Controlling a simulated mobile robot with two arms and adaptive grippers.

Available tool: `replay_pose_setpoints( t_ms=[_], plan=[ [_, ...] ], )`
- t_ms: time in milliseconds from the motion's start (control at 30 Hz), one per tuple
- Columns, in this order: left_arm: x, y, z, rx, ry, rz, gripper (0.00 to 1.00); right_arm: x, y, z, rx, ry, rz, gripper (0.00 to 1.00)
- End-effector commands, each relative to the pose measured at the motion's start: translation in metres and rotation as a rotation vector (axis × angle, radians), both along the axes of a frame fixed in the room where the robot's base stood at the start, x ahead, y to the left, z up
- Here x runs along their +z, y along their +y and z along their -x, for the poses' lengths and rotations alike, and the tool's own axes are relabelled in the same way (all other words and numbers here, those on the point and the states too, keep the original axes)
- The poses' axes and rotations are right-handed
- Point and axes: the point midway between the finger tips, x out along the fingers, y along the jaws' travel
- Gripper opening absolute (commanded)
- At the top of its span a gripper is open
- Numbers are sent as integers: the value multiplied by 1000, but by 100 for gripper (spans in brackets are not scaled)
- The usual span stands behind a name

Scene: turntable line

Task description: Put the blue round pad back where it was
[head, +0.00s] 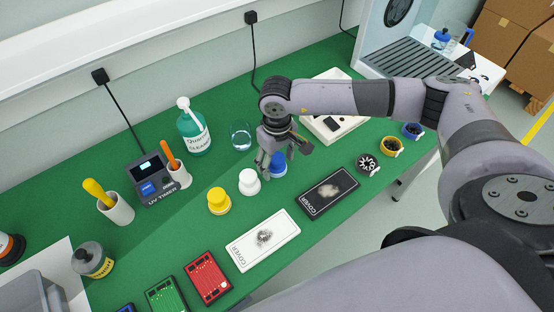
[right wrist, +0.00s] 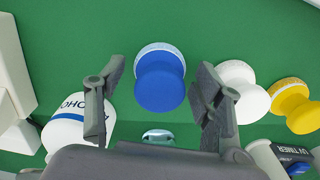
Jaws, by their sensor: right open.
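The blue round pad (head: 278,168) stands on the green table, at the right end of a row with a white round pad (head: 249,182) and a yellow round pad (head: 218,201). In the head view my right gripper (head: 284,157) is above it and hides part of it. In the right wrist view the blue pad (right wrist: 160,84) shows between the two spread fingers of my right gripper (right wrist: 160,95), with green gaps on both sides. The right gripper is open and holds nothing. My left gripper is not in view.
A black cover box (head: 327,193) and a white cover box (head: 263,240) lie in front of the pads. A glass (head: 241,135) and a cleaner bottle (head: 194,132) stand behind. A pale device (head: 335,122) and several small round items, including a yellow one (head: 391,146), are to the right.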

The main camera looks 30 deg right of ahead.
Motion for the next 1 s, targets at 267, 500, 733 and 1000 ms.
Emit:
replay_pose_setpoints(
  t_ms=[267, 500, 733, 1000],
  plan=[
    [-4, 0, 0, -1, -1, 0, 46, 27, 0, -1, 0, -4, -1, 62],
    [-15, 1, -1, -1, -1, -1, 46, 79, 0, -1, 1, -5, -1, 62],
    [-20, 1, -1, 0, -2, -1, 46, 114, 0, -1, 0, -2, 0, 62],
    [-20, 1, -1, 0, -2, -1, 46, 123, 0, 0, 1, 0, 0, 62]
  ],
)
